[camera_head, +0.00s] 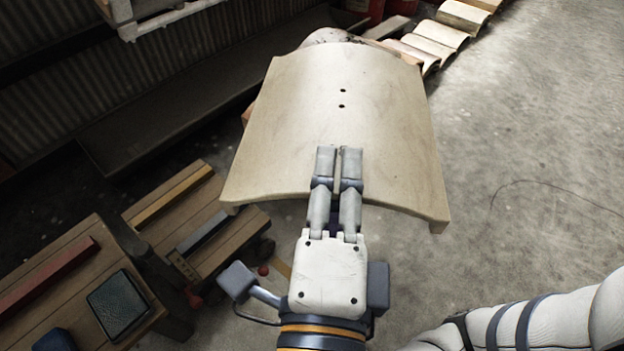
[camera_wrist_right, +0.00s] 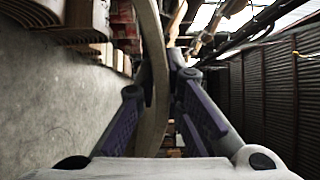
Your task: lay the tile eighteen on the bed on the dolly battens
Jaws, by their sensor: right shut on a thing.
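A large curved beige tile (camera_head: 345,110) with two small dark holes fills the middle of the head view. My right gripper (camera_head: 338,165) is shut on its near edge and holds it raised off the floor. In the right wrist view the tile (camera_wrist_right: 152,70) shows edge-on between the fingers of the right gripper (camera_wrist_right: 160,115). A low wooden dolly (camera_head: 225,245) with battens lies to the left, below the tile's near left corner. Any marking on the tile cannot be read. My left gripper is not in view.
A wooden bench (camera_head: 60,300) with a red bar and a dark green block (camera_head: 118,305) stands at lower left. A row of curved tiles (camera_head: 435,40) lies on the floor at the back right. A corrugated wall (camera_head: 90,60) closes the left.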

